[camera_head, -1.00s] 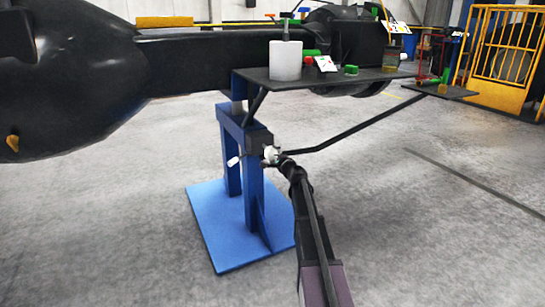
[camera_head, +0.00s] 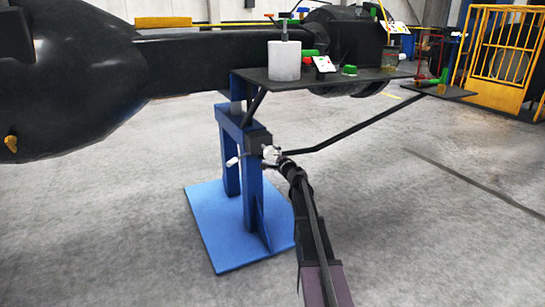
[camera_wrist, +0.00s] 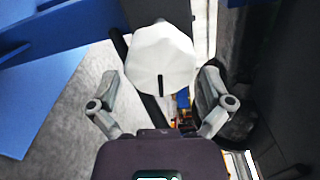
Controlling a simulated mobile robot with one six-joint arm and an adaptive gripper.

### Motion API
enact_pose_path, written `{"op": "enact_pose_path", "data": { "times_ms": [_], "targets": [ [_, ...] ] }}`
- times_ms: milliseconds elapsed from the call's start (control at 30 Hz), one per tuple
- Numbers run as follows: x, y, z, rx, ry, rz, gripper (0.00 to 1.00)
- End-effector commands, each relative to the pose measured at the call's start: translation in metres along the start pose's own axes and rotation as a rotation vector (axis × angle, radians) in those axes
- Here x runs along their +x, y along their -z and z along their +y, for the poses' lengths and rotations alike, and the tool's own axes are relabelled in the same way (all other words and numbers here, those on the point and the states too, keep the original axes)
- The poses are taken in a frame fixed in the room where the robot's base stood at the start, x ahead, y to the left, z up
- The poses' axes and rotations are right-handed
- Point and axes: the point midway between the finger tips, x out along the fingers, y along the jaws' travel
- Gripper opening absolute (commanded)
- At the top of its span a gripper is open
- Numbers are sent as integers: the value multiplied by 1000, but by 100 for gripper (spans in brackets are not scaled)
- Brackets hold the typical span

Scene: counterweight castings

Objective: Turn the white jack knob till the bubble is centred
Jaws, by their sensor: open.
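The white jack knob (camera_head: 269,153) sits on the side of the blue jack stand (camera_head: 228,122), under the black casting arm. In the wrist view the faceted white knob (camera_wrist: 160,62) fills the upper middle, with a dark mark on its lower face. My gripper (camera_wrist: 160,80) is open, with one finger on each side of the knob and visible gaps to it. In the head view my gripper (camera_head: 280,157) is right at the knob, and contact cannot be told there. I cannot make out a bubble in either view.
A dark shelf (camera_head: 290,84) above the stand carries a white cylinder (camera_head: 284,61), a small card and green pieces. A black bar (camera_head: 370,126) runs from near the knob to a small side shelf (camera_head: 450,92). The blue base plate (camera_head: 225,245) lies on open grey floor.

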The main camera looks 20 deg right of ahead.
Motion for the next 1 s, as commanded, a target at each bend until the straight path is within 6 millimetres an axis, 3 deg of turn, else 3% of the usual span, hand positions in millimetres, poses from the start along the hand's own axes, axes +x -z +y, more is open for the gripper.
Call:
{"op": "enact_pose_path", "data": {
  "times_ms": [600,800,1000],
  "targets": [
    [-91,-1,0,0,0,1,100],
    [-108,-1,0,0,0,0,100],
    [-112,0,0,0,0,-1,100]
  ]
}}
